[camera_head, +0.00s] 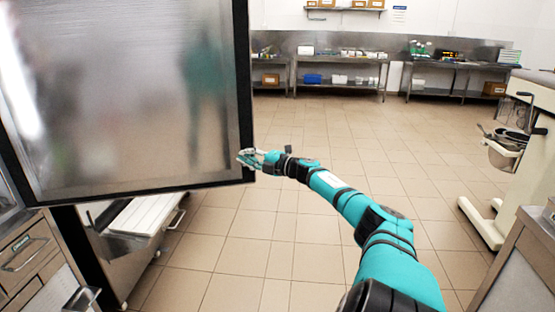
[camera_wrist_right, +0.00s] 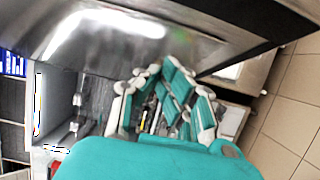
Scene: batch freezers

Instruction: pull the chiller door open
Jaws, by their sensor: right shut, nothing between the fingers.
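The chiller door (camera_head: 130,100) is a large brushed-metal panel with a dark edge, filling the upper left of the head view. It stands swung out over the floor. My right gripper (camera_head: 243,158) is at the door's lower right edge, on the inner face side, with its fingers closed and nothing between them. In the right wrist view the fingers (camera_wrist_right: 165,85) come together in front of the shiny door panel (camera_wrist_right: 110,40). Whether the fingertips touch the door is hard to tell. My left gripper is not in the head view.
A steel drawer unit (camera_head: 28,250) and a low cart with a white top (camera_head: 145,215) stand below the door. Steel benches (camera_head: 340,70) line the back wall. A counter (camera_head: 520,260) and a white stand (camera_head: 490,215) are on the right. The tiled floor (camera_head: 310,190) between is clear.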

